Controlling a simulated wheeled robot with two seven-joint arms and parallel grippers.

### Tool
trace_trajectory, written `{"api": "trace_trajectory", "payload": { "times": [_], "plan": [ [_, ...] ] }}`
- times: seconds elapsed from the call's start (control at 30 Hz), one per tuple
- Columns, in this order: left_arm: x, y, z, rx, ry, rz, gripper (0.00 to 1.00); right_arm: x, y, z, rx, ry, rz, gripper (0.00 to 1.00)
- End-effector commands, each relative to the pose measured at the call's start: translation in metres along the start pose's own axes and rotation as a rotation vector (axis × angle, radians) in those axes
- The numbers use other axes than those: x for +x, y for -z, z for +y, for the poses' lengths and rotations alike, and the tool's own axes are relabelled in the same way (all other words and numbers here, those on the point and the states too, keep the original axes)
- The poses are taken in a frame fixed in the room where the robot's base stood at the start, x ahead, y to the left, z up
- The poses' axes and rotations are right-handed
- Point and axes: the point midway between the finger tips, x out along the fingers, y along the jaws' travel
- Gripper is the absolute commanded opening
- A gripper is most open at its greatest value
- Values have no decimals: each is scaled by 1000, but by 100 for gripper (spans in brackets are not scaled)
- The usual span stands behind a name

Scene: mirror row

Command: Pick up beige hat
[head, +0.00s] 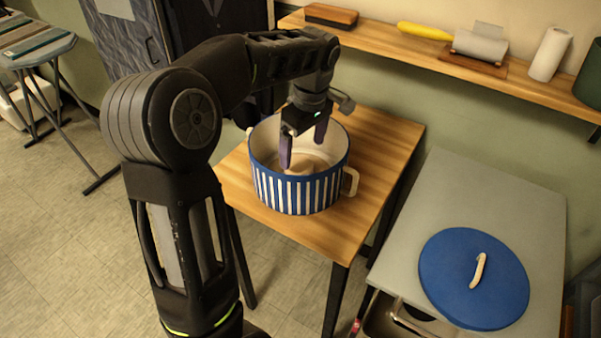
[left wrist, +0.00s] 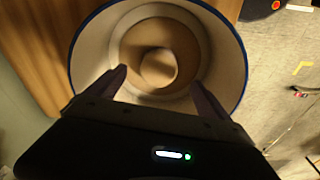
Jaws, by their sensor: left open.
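A blue-and-white striped pot (head: 297,194) with beige handles stands open on a wooden table. The beige hat (left wrist: 160,68) lies inside it, its round crown and brim seen from above in the left wrist view. In the head view only a little of the hat (head: 310,165) shows past the pot wall and my fingers. My left gripper (head: 304,143) points down into the pot's mouth, open and empty. In the left wrist view its fingers (left wrist: 160,82) stand apart on either side of the hat's crown; I cannot tell whether they touch the hat. My right gripper is not in view.
The pot's rim surrounds my left fingers closely. The wooden table (head: 385,135) has bare room behind the pot. A blue lid (head: 460,285) lies on a grey table (head: 415,235) at the right. A wall shelf (head: 400,50) with several items runs behind.

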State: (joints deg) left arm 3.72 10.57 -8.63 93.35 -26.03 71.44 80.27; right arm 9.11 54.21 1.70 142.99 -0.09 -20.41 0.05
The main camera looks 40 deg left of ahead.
Motion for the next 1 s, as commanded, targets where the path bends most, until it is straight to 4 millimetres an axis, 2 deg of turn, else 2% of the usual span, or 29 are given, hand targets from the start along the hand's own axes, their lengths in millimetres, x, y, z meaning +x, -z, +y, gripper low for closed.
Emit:
{"api": "trace_trajectory", "payload": {
  "times": [0.13,0.4,0.77,1.0],
  "plan": [
    [2,0,0,0,1,0,92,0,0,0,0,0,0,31],
    [25,1,0,0,1,0,92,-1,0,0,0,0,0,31],
    [31,1,0,0,1,0,92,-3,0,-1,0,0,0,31],
    [64,5,0,0,4,-1,92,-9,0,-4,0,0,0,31]
  ]
}}
